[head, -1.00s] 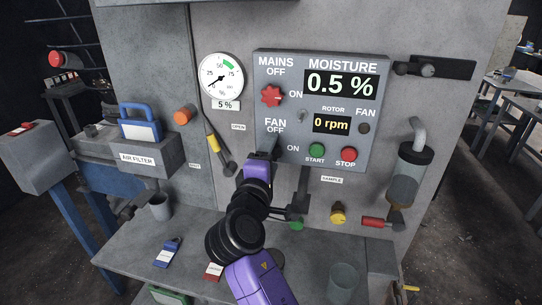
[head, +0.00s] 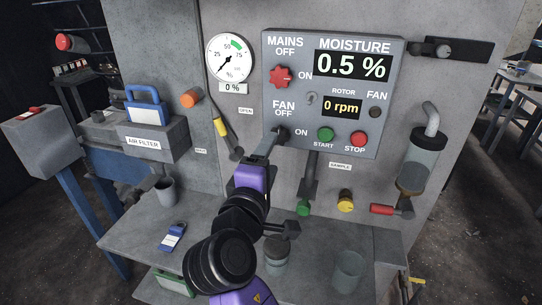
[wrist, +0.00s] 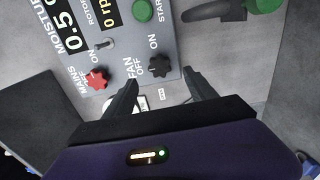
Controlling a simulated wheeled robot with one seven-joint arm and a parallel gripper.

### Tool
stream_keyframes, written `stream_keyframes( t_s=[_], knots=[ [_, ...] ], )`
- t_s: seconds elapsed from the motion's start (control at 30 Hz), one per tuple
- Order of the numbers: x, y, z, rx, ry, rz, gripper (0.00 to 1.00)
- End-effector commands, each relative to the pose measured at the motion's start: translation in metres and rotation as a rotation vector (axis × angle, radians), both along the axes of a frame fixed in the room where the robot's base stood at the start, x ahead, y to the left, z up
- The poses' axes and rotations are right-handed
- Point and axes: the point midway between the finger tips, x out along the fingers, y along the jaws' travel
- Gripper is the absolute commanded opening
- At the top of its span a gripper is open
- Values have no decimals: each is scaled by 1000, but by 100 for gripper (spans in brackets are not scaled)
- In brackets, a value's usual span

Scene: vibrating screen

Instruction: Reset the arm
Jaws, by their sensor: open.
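My arm reaches up from the bottom of the head view to the control panel (head: 390,60). My gripper (head: 270,146) is in front of the panel's lower left corner, close to the black FAN knob (head: 281,134). In the wrist view my gripper (wrist: 162,86) has its two fingers spread apart with nothing between the tips. The black FAN knob (wrist: 160,66) shows just beyond them, apart from both fingers. My forearm and wrist hide part of the bench.
The panel shows 0.5 % moisture and 0 rpm. A red MAINS knob (head: 281,77), a gauge (head: 230,57) at 0 % and a yellow-handled lever (head: 222,130) are nearby. The bench (head: 205,225) carries a blue-labelled item (head: 172,237) and cups. A glass cylinder (head: 421,165) stands right.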

Motion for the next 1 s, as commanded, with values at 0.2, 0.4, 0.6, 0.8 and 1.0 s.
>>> stream_keyframes(
  t_s=[0.2, 0.4, 0.6, 0.8, 1.0],
  knots=[
    [1, 1, 1, 16, -9, 4, 65],
    [4, 33, 27, 165, -122, 160, 65],
    [-18, 56, 7, 402, -178, 376, 65],
    [-55, 49, -39, 617, -169, 505, 65],
    [-112, 20, -91, 868, -145, 583, 65]
  ],
)
